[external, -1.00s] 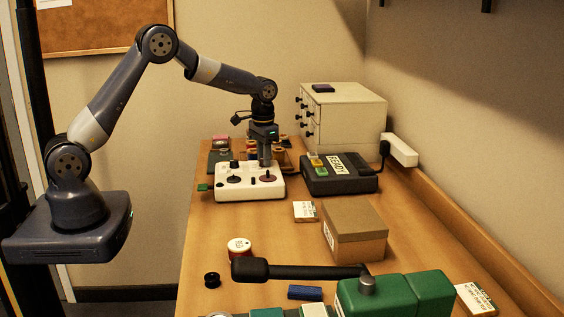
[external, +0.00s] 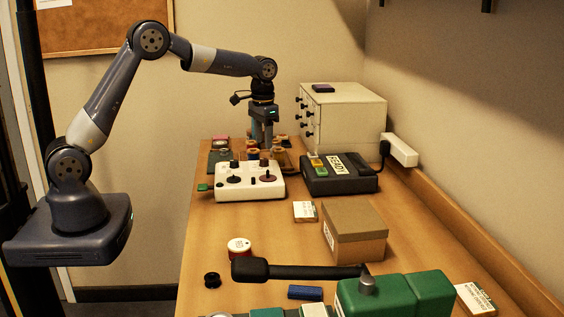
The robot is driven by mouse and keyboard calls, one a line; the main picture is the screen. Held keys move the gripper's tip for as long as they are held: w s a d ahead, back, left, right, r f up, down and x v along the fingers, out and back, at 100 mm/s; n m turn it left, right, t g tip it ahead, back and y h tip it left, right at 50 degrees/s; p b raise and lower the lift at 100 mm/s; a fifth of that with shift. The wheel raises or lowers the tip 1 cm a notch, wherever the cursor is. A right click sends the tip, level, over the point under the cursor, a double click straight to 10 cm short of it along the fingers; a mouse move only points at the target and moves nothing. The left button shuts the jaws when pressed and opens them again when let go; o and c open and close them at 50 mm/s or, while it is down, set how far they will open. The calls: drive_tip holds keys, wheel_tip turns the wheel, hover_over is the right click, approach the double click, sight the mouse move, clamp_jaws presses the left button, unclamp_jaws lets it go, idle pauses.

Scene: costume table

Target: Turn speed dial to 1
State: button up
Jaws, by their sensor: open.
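A white control box (external: 248,193) stands on the table, with dark controls on its top. A black dial (external: 233,180) is on its left part and a dark red dial (external: 268,179) on its right part. Short black knobs stand along its back edge. Which control is the speed dial, and any number marks, are too small to read. My gripper (external: 262,148) points down above the back right of the box. It is open and looks empty. Its fingertips are close to the back right knob; I cannot tell whether they touch it.
A black device (external: 340,182) labelled READY stands right of the box, before a white drawer cabinet (external: 345,120). Spools and small items lie behind the box. A cardboard box (external: 355,231), a red and white tin (external: 239,247) and a green machine (external: 395,293) are nearer.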

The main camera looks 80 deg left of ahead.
sight(263, 159)
drive_tip(key=shift+r, duration=2.4)
drive_tip(key=shift+f, duration=0.1)
wheel_tip(263, 159, down, 11)
drive_tip(key=shift+r+p, duration=0.1)
drive_tip(key=shift+p, duration=0.45)
drive_tip(key=shift+m, duration=0.3)
